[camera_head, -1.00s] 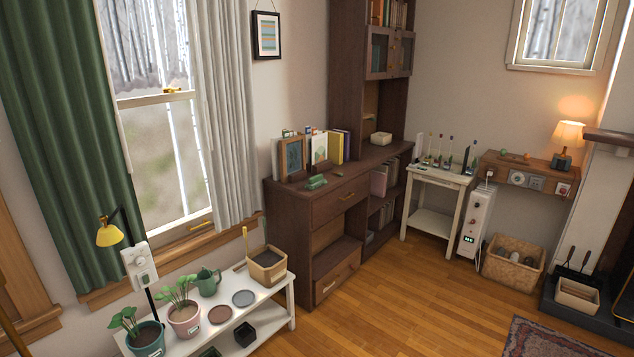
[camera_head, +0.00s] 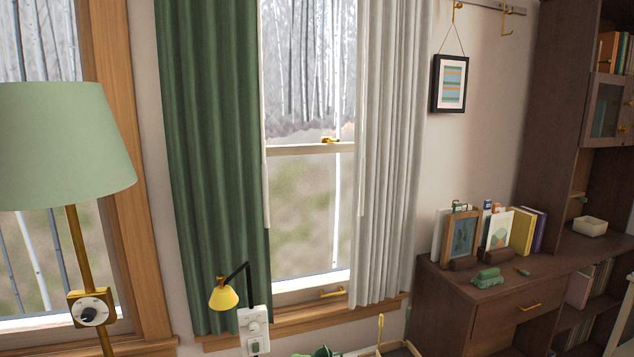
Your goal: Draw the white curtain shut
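The white curtain (camera_head: 390,150) hangs in folds at the right side of the window, gathered to the right. The green curtain (camera_head: 213,170) hangs at the left side of the same window. Between the two curtains the window (camera_head: 308,190) is uncovered, and birch trunks show through the glass. A thin white wand or cord hangs beside the green curtain (camera_head: 265,160), and another pale one shows at the white curtain's left edge (camera_head: 362,130). The tops of the curtains are out of the picture. Neither of my grippers shows.
A green-shaded floor lamp (camera_head: 62,148) is at left. A brown cabinet (camera_head: 470,305) with frames and books stands at right. A framed picture (camera_head: 450,84) hangs beside the white curtain.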

